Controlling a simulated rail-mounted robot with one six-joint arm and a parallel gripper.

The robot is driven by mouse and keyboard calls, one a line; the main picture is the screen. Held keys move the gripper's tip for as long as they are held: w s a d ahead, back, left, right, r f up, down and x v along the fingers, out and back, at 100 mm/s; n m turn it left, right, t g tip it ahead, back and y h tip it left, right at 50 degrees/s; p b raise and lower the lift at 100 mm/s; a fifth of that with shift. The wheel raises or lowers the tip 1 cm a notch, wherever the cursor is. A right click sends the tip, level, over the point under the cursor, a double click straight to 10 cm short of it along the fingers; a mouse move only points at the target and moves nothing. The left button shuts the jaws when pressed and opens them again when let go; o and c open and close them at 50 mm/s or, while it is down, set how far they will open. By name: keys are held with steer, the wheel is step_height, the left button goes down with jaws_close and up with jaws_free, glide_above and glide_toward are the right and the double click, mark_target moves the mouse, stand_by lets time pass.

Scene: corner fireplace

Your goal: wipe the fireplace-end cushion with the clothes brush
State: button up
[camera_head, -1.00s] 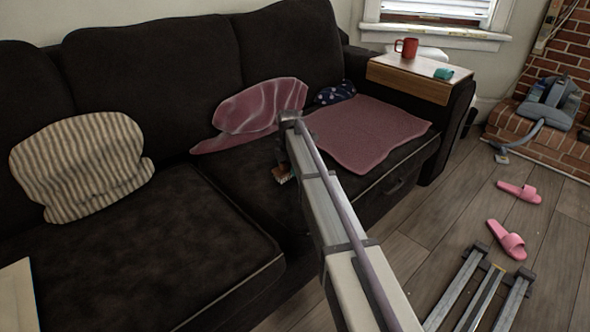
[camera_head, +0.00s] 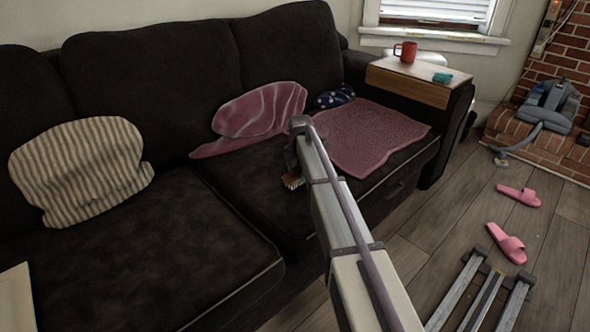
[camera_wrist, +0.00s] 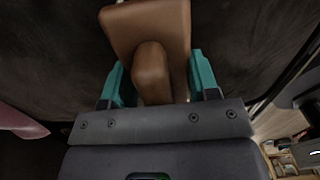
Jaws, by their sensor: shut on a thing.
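The fireplace-end cushion (camera_head: 240,187) is the dark seat cushion at the right end of the sofa. It also fills the background of the wrist view (camera_wrist: 55,65). The clothes brush (camera_head: 292,182) has a brown wooden body and pale bristles. In the wrist view the brush's wooden body (camera_wrist: 150,25) sits between the teal fingers of my gripper (camera_wrist: 157,78), which is shut on it. In the head view the brush is low over the cushion's front middle; I cannot tell whether the bristles touch. My arm hides part of the cushion and most of the gripper.
A pink cloth (camera_head: 365,135) covers the cushion's right part. A crumpled pink throw (camera_head: 260,112) and a dotted navy item (camera_head: 335,96) lie at the back. A wooden armrest tray (camera_head: 420,80) holds a red mug (camera_head: 405,52). A striped pillow (camera_head: 80,170) is left.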

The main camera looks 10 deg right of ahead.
steer(key=shift+s+d+f, duration=0.1)
steer(key=shift+s+d, duration=0.3)
steer(key=shift+s, duration=0.4)
steer(key=shift+s+d, duration=0.4)
steer(key=shift+s, duration=0.35)
steer(key=shift+c, duration=0.4)
steer(key=shift+s+d, duration=0.45)
steer(key=shift+s, duration=0.3)
steer(key=shift+s+d, duration=0.45)
steer(key=shift+s, duration=0.3)
step_height(320, 180, up, 6)
steer(key=p, duration=0.6)
step_height(320, 180, up, 3)
steer(key=p, duration=0.3)
